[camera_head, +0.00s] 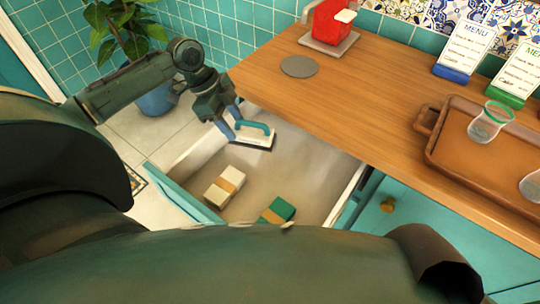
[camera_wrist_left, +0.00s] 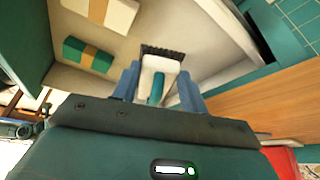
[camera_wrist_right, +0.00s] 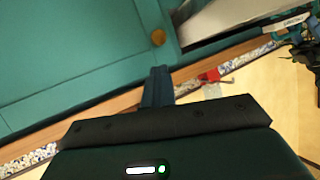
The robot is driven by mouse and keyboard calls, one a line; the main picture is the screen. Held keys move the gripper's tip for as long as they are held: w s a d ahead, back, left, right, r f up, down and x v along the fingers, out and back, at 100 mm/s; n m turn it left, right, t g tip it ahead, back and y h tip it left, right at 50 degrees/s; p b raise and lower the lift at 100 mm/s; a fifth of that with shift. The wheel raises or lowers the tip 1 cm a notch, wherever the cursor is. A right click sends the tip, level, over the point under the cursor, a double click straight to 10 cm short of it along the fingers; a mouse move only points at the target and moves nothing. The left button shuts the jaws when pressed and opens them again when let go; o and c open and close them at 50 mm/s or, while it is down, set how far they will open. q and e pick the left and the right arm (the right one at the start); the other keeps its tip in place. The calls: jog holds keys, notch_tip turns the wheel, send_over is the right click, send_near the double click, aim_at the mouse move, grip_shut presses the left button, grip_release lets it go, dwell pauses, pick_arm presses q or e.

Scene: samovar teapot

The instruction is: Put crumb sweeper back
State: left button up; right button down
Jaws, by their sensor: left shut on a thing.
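The crumb sweeper (camera_head: 256,140) has a white body, a teal handle and dark bristles; it also shows in the left wrist view (camera_wrist_left: 161,65). My left gripper (camera_head: 235,129) is shut on its teal handle, with a blue finger on each side. The sweeper is over the open drawer (camera_head: 312,166), toward its back near the counter edge. I cannot tell whether it touches the drawer floor. My right gripper (camera_wrist_right: 157,86) shows in the right wrist view with its fingers together and nothing between them, near the teal cabinet front.
A cream bundle (camera_head: 217,193) and a green bundle (camera_head: 275,213) lie in the front of the drawer, leaving bare floor around them. The wooden counter (camera_head: 330,95) overhangs its back right. A brown tray (camera_head: 450,150) with glasses is on the counter. A potted plant (camera_head: 125,30) stands behind.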

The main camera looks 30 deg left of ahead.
pick_arm(q)
notch_tip(320, 180, down, 8)
jog(key=shift+f+b, duration=0.25)
jog(key=shift+b, duration=0.4)
jog(key=d, duration=0.1)
jog(key=w+d, duration=0.1)
jog(key=d, duration=0.1)
jog(key=shift+w+d+r, duration=0.1)
jog(key=shift+d, duration=0.2)
jog(key=d, duration=0.3)
jog(key=w+d, duration=0.1)
jog(key=shift+w+d+f, duration=0.1)
jog(key=shift+d+f, duration=0.1)
jog(key=shift+f, duration=0.05)
jog(key=shift+a+f, duration=0.1)
jog(key=shift+f, duration=0.25)
pick_arm(e)
jog(key=shift+s+d+r+t, duration=0.15)
jog(key=shift+d+t, duration=0.15)
pick_arm(q)
jog(key=o, duration=1.1)
jog(key=shift+c, duration=0.2)
